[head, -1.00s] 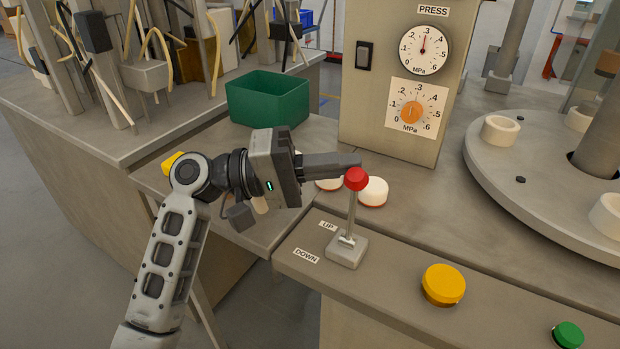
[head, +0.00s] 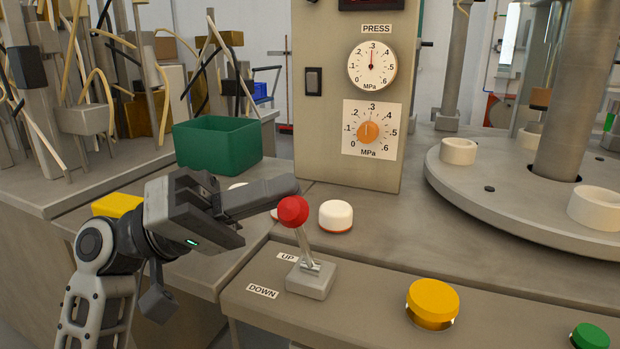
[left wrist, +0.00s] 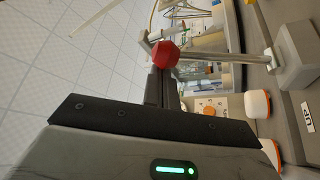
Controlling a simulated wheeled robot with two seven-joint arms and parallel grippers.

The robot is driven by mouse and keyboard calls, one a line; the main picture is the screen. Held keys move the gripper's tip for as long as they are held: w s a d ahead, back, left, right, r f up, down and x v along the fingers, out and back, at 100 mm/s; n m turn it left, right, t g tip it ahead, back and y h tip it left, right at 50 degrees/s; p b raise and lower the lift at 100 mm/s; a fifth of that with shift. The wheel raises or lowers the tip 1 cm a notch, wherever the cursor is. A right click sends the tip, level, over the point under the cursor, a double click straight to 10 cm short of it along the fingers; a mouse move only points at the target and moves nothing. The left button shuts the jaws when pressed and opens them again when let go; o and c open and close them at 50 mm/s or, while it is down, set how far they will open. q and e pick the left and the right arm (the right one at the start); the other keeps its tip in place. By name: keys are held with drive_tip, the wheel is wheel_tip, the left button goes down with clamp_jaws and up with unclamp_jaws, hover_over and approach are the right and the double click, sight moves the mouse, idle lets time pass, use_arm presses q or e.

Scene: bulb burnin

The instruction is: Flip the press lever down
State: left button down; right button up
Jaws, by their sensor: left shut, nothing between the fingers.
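The press lever has a red ball knob (head: 292,211) on a metal stem (head: 304,249) that rises from a small grey base (head: 311,280). The stem leans a little to the left. The UP label (head: 287,257) and the DOWN label (head: 263,291) lie left of the base, DOWN nearer to me. My left gripper (head: 290,187) is shut and empty, its fingertips right behind and above the knob. In the left wrist view the knob (left wrist: 165,54) sits at the tips of the shut fingers (left wrist: 163,88); contact looks likely. My right gripper is out of view.
A yellow button (head: 433,302) and a green button (head: 590,336) stand right of the lever. A white button (head: 336,215) is behind it. The press panel (head: 350,90) with its gauges rises behind, a green bin (head: 218,144) at left, a round turntable (head: 480,212) at right.

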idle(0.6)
use_arm(q)
drive_tip(key=w+r, duration=0.2)
drive_tip(key=w, duration=0.1)
drive_tip(key=r+v, duration=0.1)
drive_tip(key=v, duration=1.8)
drive_tip(key=shift+a+f+b, duration=0.15)
drive_tip(key=shift+a+b, duration=0.3)
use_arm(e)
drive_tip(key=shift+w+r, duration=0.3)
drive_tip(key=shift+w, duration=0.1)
